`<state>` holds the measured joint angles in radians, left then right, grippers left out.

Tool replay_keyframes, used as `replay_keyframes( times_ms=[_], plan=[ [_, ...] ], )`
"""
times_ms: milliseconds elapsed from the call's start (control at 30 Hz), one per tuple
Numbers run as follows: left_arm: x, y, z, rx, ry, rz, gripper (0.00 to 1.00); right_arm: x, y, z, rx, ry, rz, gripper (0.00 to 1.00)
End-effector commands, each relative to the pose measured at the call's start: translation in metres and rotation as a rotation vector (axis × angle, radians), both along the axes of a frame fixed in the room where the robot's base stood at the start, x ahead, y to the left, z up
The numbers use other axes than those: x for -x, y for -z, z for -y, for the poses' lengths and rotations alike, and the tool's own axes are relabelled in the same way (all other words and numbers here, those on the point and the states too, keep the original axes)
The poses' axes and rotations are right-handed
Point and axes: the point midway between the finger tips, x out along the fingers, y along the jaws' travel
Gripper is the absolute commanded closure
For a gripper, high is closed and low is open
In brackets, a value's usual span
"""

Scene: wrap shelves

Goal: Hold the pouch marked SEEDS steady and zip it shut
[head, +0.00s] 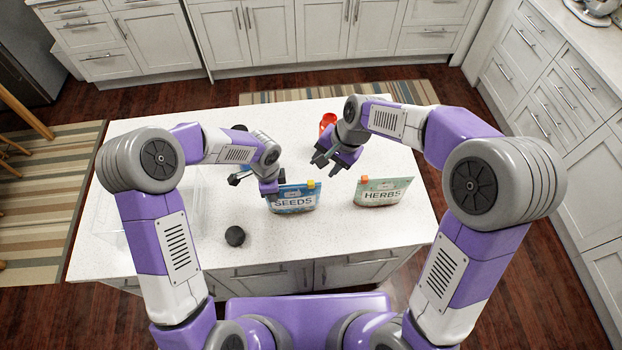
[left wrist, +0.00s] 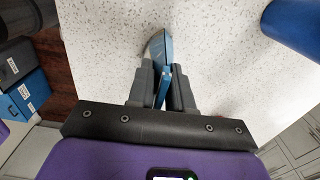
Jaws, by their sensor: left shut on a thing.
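The blue SEEDS pouch (head: 293,203) stands upright on the white island top. My left gripper (head: 270,188) is shut on the pouch's upper left end. In the left wrist view the blue pouch (left wrist: 159,46) shows edge-on, pinched between the left fingers (left wrist: 162,88). My right gripper (head: 325,160) is open and empty, behind the pouch and a little above and right of the slider, apart from it.
A pale green HERBS pouch (head: 383,195) with its own orange slider stands to the right. A black round thing (head: 235,236) lies front left of the SEEDS pouch. A clear bin (head: 125,238) stands at the left. A red thing (head: 327,121) sits behind the right gripper.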

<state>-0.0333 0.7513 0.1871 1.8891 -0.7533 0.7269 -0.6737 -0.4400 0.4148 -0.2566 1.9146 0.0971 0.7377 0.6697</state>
Motion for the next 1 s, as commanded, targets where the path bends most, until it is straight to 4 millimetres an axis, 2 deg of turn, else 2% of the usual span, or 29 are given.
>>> replay_keyframes(
  times_ms=[600, 1000],
  plan=[
    [0.0001, 0.0001, 0.0002, 0.000, 0.000, 0.000, 1.00, -0.0061, -0.0048, 0.0044, 0.048, -1.106, 0.345, 0.53],
    [0.0001, 0.0001, 0.0002, 0.000, 0.000, 0.000, 1.00, -0.0099, -0.0095, 0.0085, 0.055, -1.780, 0.598, 0.53]
  ],
)
